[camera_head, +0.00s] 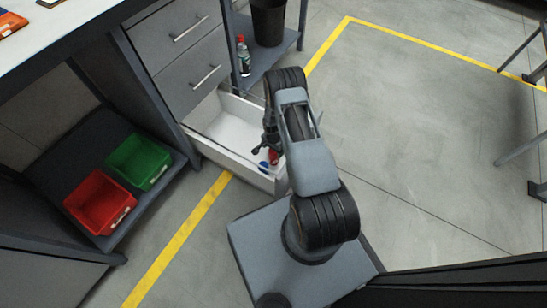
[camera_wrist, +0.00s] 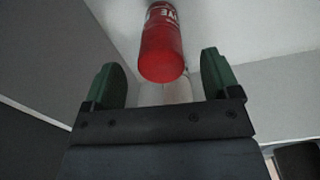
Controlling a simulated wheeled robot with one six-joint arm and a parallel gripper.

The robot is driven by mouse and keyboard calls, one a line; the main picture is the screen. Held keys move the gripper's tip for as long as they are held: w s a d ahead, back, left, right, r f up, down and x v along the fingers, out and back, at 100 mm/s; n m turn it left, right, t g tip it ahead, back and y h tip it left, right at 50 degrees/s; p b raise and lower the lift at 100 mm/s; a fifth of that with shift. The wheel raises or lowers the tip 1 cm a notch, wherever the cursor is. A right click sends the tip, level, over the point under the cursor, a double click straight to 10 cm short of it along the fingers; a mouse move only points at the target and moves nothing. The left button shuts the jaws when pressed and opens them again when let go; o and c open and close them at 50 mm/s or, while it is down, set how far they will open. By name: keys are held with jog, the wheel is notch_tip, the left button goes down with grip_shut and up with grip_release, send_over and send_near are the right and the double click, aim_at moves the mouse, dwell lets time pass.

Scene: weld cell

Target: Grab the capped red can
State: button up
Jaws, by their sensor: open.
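A red can with white lettering (camera_wrist: 162,48) shows in the wrist view, ahead of my gripper (camera_wrist: 162,72) and roughly centred between its two green fingertips. The fingers are apart and not touching the can. Its upper end is cut off by the frame edge, so I cannot see a cap there. In the head view a small patch of red (camera_head: 274,156) shows inside the open white drawer (camera_head: 217,154), mostly hidden by my arm. My gripper (camera_head: 264,144) is over the drawer there.
A small blue item (camera_head: 264,165) is by the red patch. The drawer's walls surround this spot. Red (camera_head: 100,203) and green (camera_head: 138,162) bins sit on a low shelf at left. A bottle (camera_head: 243,57) and a black bin (camera_head: 268,22) stand behind.

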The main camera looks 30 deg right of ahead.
aim_at(274, 160)
notch_tip(274, 160, down, 5)
jog(key=b, duration=0.2)
jog(key=shift+d+b, duration=0.15)
jog(key=shift+b, duration=0.2)
jog(key=shift+c, duration=0.2)
jog(key=c, duration=1.1)
